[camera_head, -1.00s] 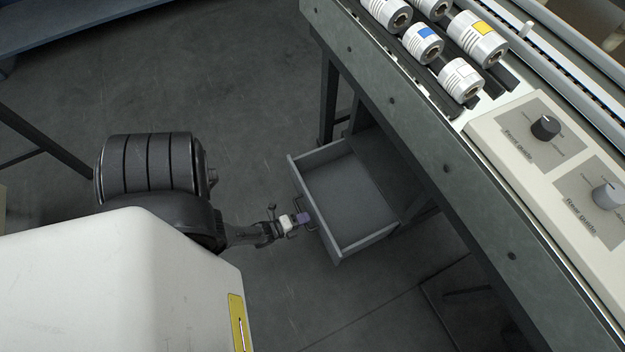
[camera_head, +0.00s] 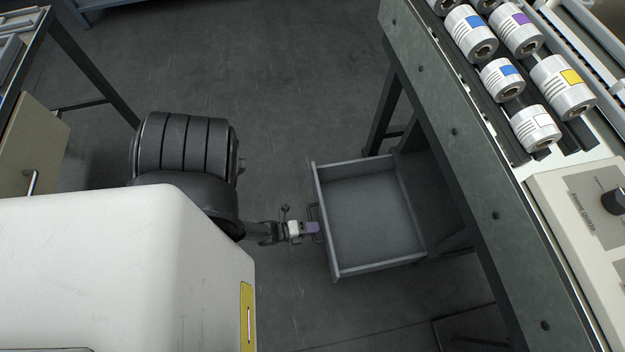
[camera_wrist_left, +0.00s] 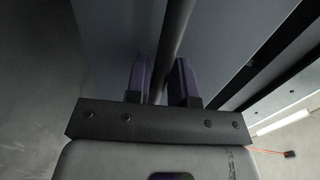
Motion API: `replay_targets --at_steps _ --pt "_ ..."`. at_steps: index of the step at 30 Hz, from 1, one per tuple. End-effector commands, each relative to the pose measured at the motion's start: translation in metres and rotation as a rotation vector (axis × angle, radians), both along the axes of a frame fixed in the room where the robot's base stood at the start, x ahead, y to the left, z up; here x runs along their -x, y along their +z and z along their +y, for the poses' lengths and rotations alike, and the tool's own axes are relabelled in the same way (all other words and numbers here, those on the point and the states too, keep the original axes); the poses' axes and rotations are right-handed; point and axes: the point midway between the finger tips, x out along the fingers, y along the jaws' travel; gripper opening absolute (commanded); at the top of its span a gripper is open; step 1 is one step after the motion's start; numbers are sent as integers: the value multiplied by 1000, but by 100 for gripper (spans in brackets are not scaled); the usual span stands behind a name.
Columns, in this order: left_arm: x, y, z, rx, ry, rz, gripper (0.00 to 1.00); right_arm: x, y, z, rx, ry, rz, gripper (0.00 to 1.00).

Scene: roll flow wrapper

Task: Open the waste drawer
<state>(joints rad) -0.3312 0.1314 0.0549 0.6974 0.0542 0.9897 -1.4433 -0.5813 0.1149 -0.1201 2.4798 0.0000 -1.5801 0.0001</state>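The waste drawer (camera_head: 375,267) is a grey open-topped box under the machine, pulled well out of its housing. Its inside looks empty. Its dark bar handle (camera_head: 314,212) is on the front panel, facing my left arm. My left gripper (camera_head: 313,228) is at this handle, its purple fingertips around the bar. In the left wrist view the handle bar (camera_wrist_left: 174,40) passes between the two purple fingers (camera_wrist_left: 160,82), which are close together on it. The exact contact is partly hidden in shadow. My right gripper is not in view.
The machine's dark frame (camera_head: 455,130) runs along the right, with several labelled rolls (camera_head: 532,128) and a control panel (camera_head: 585,215) on top. A beige cabinet (camera_head: 30,150) with a handle stands at the left. The floor between is clear.

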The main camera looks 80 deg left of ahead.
Motion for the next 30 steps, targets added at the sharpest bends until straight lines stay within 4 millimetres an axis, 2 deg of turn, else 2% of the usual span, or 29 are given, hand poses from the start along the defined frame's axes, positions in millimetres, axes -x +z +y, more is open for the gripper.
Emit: replay_targets --at_steps 1,5,15,20,30 --pt "0 0 0 0 0 1 27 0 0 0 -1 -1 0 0" --pt "0 0 0 0 0 2 38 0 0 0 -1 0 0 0" --pt "7 1 0 0 1 5 38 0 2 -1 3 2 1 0" --pt "31 7 -3 0 1 7 38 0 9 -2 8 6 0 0" --pt "96 20 -8 0 2 6 38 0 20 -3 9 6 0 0"
